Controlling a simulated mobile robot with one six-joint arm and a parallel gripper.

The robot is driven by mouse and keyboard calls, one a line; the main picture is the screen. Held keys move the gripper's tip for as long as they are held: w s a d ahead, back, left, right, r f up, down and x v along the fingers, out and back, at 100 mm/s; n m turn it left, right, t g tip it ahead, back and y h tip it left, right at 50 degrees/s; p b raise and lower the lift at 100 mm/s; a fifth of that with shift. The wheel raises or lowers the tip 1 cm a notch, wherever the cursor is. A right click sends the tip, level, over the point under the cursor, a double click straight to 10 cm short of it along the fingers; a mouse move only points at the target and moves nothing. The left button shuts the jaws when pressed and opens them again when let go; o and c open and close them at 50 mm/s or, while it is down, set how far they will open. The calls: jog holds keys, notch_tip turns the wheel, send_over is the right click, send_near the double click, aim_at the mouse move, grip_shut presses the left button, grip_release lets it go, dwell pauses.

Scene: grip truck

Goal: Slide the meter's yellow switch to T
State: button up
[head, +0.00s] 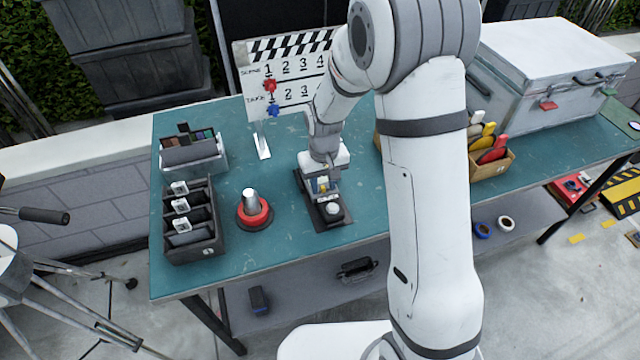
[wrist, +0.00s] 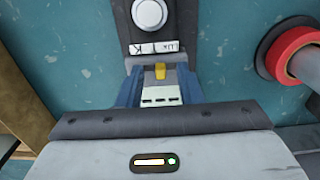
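The meter (head: 334,222) is a dark slab on the teal table, with a white dome (wrist: 150,13) at its near end. In the wrist view, small white labels (wrist: 138,49) sit below the dome; one reads K, another looks like Lux. I cannot make out a T. The yellow switch (wrist: 160,71) stands on a grey part of the meter. A white strip with dark marks lies between the fingers. My gripper hides the rest of the meter.
A red-ringed device (head: 255,214) stands left of the meter; its red ring also shows in the wrist view (wrist: 285,50). A black divided tray (head: 193,250) is farther left. A clapperboard (head: 285,75) stands behind, and a tool box (head: 490,168) and large case (head: 550,100) are right.

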aim_at(324, 188)
notch_tip(324, 188, up, 7)
jog(key=shift+r+b, duration=0.1)
jog(key=shift+b, duration=0.35)
jog(key=shift+r, duration=0.1)
